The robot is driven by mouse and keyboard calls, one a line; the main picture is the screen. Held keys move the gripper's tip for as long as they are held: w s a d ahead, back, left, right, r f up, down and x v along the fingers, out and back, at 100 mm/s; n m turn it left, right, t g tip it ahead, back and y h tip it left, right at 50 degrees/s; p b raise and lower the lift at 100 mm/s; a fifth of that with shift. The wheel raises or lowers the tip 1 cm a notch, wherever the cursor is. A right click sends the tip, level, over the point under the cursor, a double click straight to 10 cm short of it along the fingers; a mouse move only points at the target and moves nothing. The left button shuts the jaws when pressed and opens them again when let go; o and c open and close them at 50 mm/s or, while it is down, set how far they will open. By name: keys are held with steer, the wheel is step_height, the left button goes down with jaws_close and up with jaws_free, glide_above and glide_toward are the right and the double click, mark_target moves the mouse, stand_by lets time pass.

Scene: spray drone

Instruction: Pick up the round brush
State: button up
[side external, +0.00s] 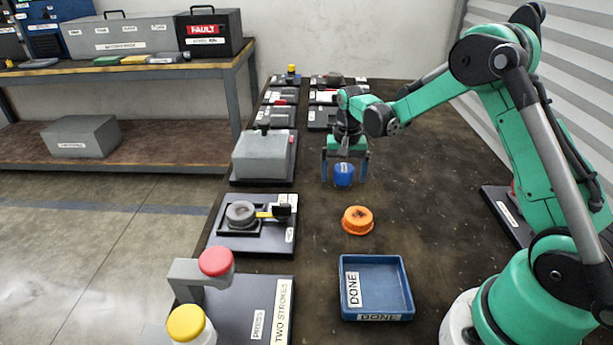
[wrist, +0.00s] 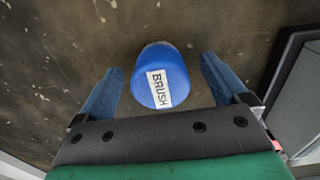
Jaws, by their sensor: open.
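The round brush is a blue rounded piece with a white label reading "BRUSH". It shows in the side view (side external: 343,174) and in the wrist view (wrist: 162,82). My gripper (side external: 345,172) points down over the table with its two blue fingers open. In the side view the brush appears between the fingers. In the wrist view my gripper (wrist: 158,85) has one finger on each side of the brush, with a gap on both sides. I cannot tell whether the brush rests on the table.
An orange round piece (side external: 357,220) lies in front of the brush. A blue tray (side external: 409,290) labelled DONE is nearer the camera. A grey box on a dark base (side external: 263,157) and other stations line the table's left side. Bare table lies right of the brush.

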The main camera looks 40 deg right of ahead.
mark_target(344, 167)
steer(key=c, duration=1.4)
step_height(344, 167, up, 20)
